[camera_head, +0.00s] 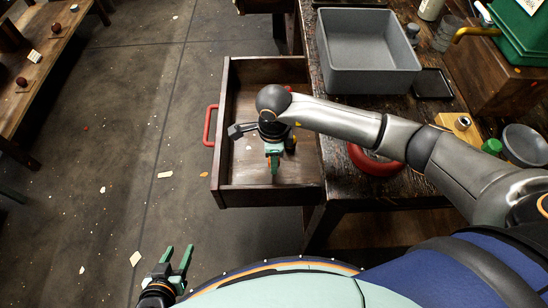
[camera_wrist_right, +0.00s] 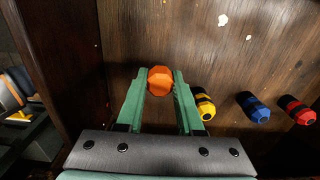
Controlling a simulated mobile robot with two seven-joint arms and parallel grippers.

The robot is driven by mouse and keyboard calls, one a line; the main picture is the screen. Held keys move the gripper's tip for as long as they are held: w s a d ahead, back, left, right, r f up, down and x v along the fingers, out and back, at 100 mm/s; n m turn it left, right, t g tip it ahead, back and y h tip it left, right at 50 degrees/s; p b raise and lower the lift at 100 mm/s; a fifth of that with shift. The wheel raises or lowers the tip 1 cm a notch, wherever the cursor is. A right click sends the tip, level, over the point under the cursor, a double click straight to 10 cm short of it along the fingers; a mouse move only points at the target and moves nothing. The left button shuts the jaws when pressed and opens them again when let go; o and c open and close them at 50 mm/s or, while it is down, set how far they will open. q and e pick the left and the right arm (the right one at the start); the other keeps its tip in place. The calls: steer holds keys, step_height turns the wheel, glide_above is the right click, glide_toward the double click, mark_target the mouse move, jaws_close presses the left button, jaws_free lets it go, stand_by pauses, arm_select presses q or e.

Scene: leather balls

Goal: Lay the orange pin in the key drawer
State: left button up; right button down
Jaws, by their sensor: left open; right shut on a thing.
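The key drawer (camera_head: 270,195) is a dark wooden drawer pulled out from the bench, with a red handle (camera_head: 209,125). My right gripper (camera_head: 274,165) points down inside the drawer's outline. In the right wrist view its green fingers are shut on the orange pin (camera_wrist_right: 159,80), seen end-on against the wooden drawer floor (camera_wrist_right: 225,55). Whether the pin touches the floor I cannot tell; in the head view it is hidden. My left gripper (camera_head: 179,258) is open and empty over the floor at the lower left.
A yellow-and-black pin (camera_wrist_right: 204,104), a blue one (camera_wrist_right: 254,108) and a red one (camera_wrist_right: 298,110) are in the drawer, right of the fingers in the wrist view. A grey bin (camera_head: 368,82) and a red round object (camera_head: 375,162) are on the bench.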

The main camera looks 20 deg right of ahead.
steer(key=c, duration=0.5)
jaws_free()
steer(key=shift+c, duration=0.2)
step_height(320, 180, up, 12)
steer(key=shift+r, duration=0.15)
